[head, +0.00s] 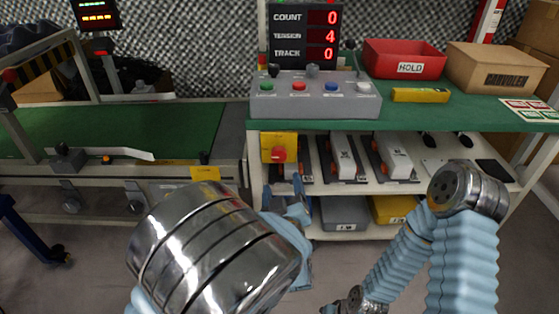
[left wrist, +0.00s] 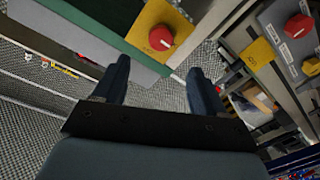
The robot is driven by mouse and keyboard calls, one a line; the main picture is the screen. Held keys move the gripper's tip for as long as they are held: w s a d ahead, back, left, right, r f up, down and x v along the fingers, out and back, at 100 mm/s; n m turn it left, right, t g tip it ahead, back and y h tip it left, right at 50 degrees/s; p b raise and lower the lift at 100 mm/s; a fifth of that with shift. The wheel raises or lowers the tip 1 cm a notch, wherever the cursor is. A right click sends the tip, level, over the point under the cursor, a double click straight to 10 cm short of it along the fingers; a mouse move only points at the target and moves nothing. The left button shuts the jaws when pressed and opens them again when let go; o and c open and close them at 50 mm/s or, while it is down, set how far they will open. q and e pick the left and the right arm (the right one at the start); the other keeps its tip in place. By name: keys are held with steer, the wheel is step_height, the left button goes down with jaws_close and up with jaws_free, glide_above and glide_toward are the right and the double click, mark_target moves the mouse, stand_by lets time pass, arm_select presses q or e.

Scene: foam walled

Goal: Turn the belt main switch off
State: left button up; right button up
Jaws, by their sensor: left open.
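The switch is a yellow box (head: 271,141) with a red knob (head: 279,155), mounted at the left front of the green-topped bench. In the left wrist view, a yellow plate (left wrist: 146,20) with a red round knob (left wrist: 160,38) shows at the top, beyond the gap between my fingers; the lettering is too small to read. My left gripper (head: 285,196) is open and empty, just below the switch box in the head view; its fingertips (left wrist: 158,70) also show in the left wrist view, apart from the knob. My right arm shows at the right, but its gripper is out of view.
A grey button panel (head: 315,106) stands on the bench (head: 440,113) below a red display. A red tray (head: 403,72) and a cardboard box (head: 497,82) are behind. A green belt (head: 110,130) lies left.

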mark_target(279, 157)
arm_select(q)
steer(key=w, duration=1.1)
steer(key=shift+a, duration=0.35)
steer(key=c, duration=1.1)
steer(key=shift+o, duration=0.2)
steer(key=shift+f, duration=0.1)
